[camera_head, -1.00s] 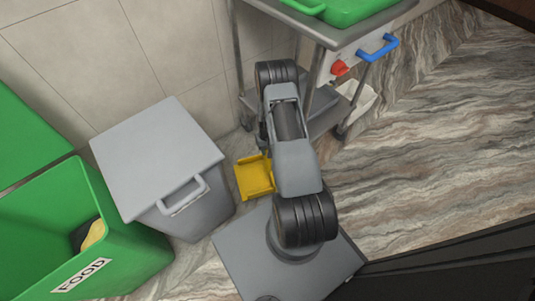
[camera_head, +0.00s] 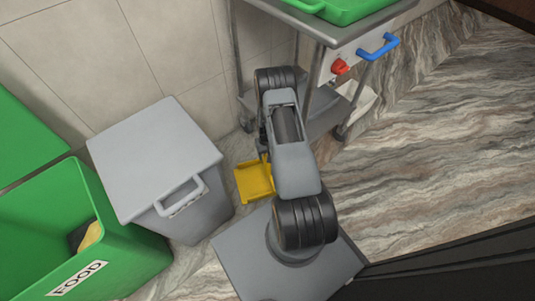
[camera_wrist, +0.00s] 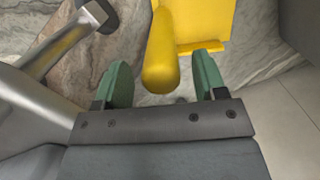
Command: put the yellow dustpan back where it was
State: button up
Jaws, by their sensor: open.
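The yellow dustpan (camera_head: 255,181) is on the floor between the grey lidded bin and my arm in the head view. In the wrist view, its round handle (camera_wrist: 161,62) points toward my gripper (camera_wrist: 160,85), and part of its pan (camera_wrist: 205,20) shows at the top. My gripper is open, with a green finger on each side of the handle's end. In the head view my arm hides the gripper and part of the dustpan.
A grey lidded bin (camera_head: 155,160) stands left of the dustpan, beside a green FOOD bin (camera_head: 120,245). A metal trolley (camera_head: 330,30) with a green tray (camera_head: 350,8) stands behind my arm. The marbled floor at right (camera_head: 440,150) is clear.

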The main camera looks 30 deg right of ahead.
jog(key=a+r+n+t+p, duration=0.15)
jog(key=a+r, duration=0.25)
jog(key=r, duration=1.3)
jog(key=a+r+t+p, duration=0.1)
jog(key=a+r+p, duration=0.25)
jog(key=r, duration=1.35)
jog(key=s+a+r+n+t, duration=0.1)
jog(key=s+a+r+t, duration=0.1)
jog(key=s+a+r, duration=0.7)
jog(key=s+r, duration=0.3)
jog(key=s, duration=0.1)
jog(key=shift+s+a+n+b, duration=0.15)
jog(key=shift+s+n+b, duration=0.15)
jog(key=shift+n, duration=0.05)
jog(key=shift+r, duration=0.1)
